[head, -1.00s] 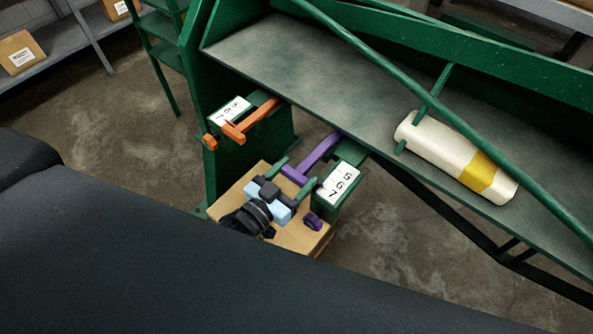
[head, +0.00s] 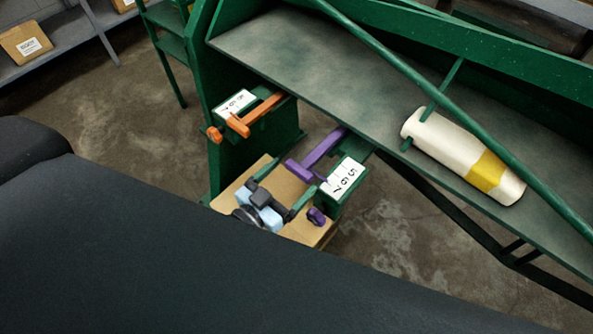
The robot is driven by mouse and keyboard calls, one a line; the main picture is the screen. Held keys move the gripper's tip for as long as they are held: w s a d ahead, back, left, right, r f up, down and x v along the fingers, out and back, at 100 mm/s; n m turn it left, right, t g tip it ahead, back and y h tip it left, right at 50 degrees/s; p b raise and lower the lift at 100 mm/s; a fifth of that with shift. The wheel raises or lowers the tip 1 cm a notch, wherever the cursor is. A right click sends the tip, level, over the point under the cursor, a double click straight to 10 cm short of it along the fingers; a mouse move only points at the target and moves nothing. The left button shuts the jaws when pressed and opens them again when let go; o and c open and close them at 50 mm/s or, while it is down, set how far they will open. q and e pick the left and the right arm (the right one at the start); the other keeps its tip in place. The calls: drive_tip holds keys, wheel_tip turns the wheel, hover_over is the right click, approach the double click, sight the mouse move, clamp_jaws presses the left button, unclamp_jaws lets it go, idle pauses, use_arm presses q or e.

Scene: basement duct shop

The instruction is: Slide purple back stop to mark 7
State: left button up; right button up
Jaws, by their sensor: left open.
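The purple back stop (head: 321,153) is a bar reaching out from the green table edge, with a crosspiece at its near end. The crosspiece end lies beside a white scale (head: 342,178) marked 5, 6, 7, with 7 nearest me. I cannot tell exactly which mark it meets. A purple knob (head: 316,216) sits below the scale. My left gripper (head: 288,176) is open and empty, its two green fingers spread on the near side of the crosspiece, apart from it as far as I can see. My dark body hides part of its wrist. My right gripper is not in view.
An orange stop (head: 256,114) with its own scale (head: 236,103) stands to the left. A cardboard box (head: 290,228) lies below my gripper. A cream roll with a yellow band (head: 462,156) rests on the green table (head: 330,75), under a green diagonal rail (head: 440,97).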

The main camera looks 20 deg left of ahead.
use_arm(q)
drive_tip(key=v, duration=0.4)
drive_tip(key=shift+s+a, duration=0.1)
drive_tip(key=shift+s, duration=0.1)
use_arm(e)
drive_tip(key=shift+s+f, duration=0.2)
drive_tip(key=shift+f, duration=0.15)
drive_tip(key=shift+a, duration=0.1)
use_arm(q)
drive_tip(key=s+a+f+n+g+y+p, duration=0.1)
drive_tip(key=s+f+g+y, duration=0.1)
drive_tip(key=s+f+g, duration=0.2)
drive_tip(key=s+a+f+n+g+y+p, duration=0.1)
drive_tip(key=s+f+g, duration=0.3)
drive_tip(key=s+f, duration=0.6)
drive_tip(key=s+a+y+p, duration=0.1)
drive_tip(key=s, duration=0.4)
drive_tip(key=shift+a, duration=0.15)
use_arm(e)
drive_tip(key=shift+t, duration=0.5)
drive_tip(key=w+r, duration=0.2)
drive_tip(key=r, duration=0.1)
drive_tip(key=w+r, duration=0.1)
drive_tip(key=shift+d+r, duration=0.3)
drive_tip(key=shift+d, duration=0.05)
use_arm(q)
drive_tip(key=shift+f, duration=0.1)
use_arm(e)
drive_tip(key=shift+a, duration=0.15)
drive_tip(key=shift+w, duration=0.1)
